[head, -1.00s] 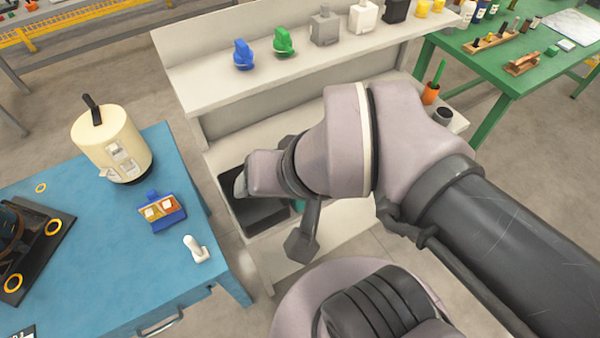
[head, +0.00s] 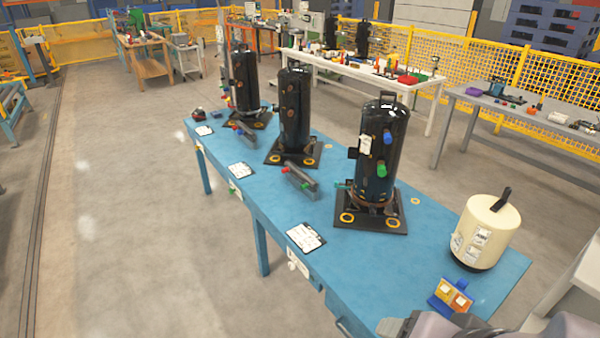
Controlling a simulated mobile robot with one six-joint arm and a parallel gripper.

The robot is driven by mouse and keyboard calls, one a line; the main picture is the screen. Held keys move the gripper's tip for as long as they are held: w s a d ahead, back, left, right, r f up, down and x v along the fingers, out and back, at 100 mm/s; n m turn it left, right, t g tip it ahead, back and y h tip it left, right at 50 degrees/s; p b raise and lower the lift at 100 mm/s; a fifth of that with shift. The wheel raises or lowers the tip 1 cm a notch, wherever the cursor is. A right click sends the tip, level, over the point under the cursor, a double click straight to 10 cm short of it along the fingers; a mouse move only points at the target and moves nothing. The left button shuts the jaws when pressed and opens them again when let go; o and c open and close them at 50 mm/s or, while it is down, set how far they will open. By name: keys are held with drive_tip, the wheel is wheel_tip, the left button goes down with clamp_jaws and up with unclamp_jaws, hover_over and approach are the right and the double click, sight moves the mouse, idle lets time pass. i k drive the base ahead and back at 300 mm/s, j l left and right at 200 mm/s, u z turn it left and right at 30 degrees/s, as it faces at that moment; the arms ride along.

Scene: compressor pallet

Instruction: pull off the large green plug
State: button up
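A green plug (head: 381,170) sits on the side of the nearest black compressor (head: 371,125), low on its right half. A blue plug (head: 387,138) sits above it on the same compressor. The compressor stands upright on a dark base plate (head: 350,220) on the blue table (head: 390,280). A smaller green piece (head: 342,186) shows low at the compressor's left side. My gripper is out of view; only a piece of my arm shows at the bottom right edge, well apart from the plug.
Two more black compressors (head: 294,110) stand farther along the table. Grey bars with red and green ends (head: 300,180) and paper sheets (head: 306,238) lie near its front edge. A cream canister (head: 484,232) and blue holder (head: 450,297) stand at the near right. Floor at left is clear.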

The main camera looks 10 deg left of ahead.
sight(381, 171)
drive_tip(key=i+j+z, duration=0.4)
drive_tip(key=j, duration=0.25)
drive_tip(key=i+j+z, duration=0.2)
drive_tip(key=j, duration=0.15)
drive_tip(key=i+j+z, duration=0.25)
drive_tip(key=j, duration=0.15)
drive_tip(key=j+z, duration=0.2)
drive_tip(key=j, duration=0.2)
drive_tip(key=i+j+z, duration=0.2)
drive_tip(key=j, duration=0.25)
drive_tip(key=j+z, duration=0.2)
drive_tip(key=j, duration=0.2)
